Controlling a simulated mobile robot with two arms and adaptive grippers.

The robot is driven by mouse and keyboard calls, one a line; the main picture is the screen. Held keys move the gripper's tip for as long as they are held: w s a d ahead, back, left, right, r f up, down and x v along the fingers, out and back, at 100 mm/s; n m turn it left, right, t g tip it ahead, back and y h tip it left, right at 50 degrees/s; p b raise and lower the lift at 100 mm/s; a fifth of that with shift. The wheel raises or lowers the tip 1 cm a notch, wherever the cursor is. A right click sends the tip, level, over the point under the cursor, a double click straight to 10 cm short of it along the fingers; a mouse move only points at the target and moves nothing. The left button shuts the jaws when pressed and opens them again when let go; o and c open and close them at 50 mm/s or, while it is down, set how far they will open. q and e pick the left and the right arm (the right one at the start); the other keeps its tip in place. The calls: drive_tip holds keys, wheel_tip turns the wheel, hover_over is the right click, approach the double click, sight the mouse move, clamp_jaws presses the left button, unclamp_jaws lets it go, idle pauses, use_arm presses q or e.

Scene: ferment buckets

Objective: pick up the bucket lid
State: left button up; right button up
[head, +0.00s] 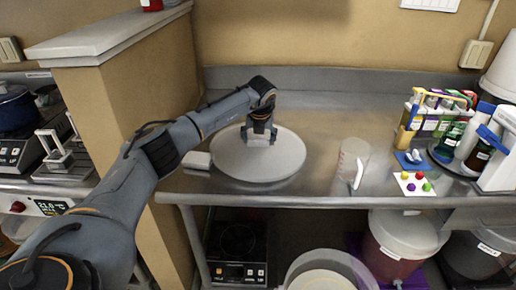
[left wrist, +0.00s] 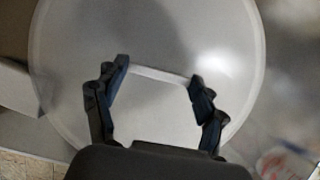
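The bucket lid is a round, pale grey disc (head: 285,165) lying flat on the metal counter in the head view. It fills much of the left wrist view (left wrist: 65,75). My left gripper (head: 260,138) points down over the lid's back part. In the left wrist view its two dark fingers (left wrist: 158,74) are wide apart, with a pale, straight-edged raised part of the lid (left wrist: 155,110) between them. Whether the fingertips touch it I cannot tell. My right gripper is in neither view.
A small white block (head: 197,160) lies at the lid's left edge. A clear measuring jug (head: 350,165) stands right of the lid. A bottle rack (head: 440,115) and a card with coloured knobs (head: 414,185) are farther right. A half wall (head: 135,110) bounds the left side.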

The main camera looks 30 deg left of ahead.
use_arm(q)
drive_tip(key=c, duration=0.5)
drive_tip(key=shift+r, duration=0.1)
